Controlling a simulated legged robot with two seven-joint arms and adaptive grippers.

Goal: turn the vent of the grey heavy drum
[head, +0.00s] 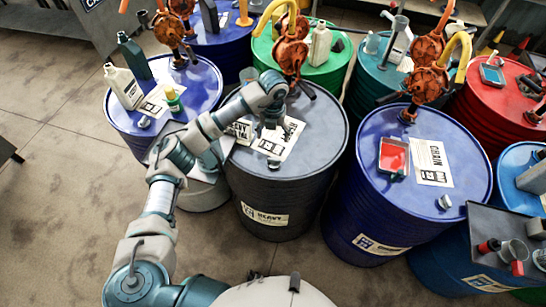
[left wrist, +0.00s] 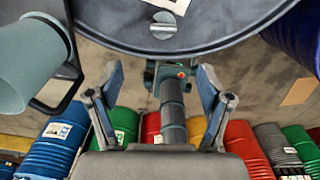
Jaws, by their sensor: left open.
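The grey heavy drum (head: 305,163) stands in the middle of the head view, with a "HEAVY" label on its side. Its vent (head: 273,162) is a small grey cap near the front edge of the lid. The vent (left wrist: 163,25) also shows at the top centre of the left wrist view, with a raised bar across it. My left gripper (head: 268,128) hangs over the lid, behind the vent and apart from it. In the left wrist view my left gripper (left wrist: 160,78) has its fingers spread and nothing between them. My right gripper is not in view.
An orange pump (head: 290,55) rises behind the lid. A grey jug (left wrist: 25,65) is close on the left in the left wrist view. Papers (head: 290,138) lie on the lid. The blue chain drum (head: 400,200) stands to the right, with a red tray (head: 394,157) on top.

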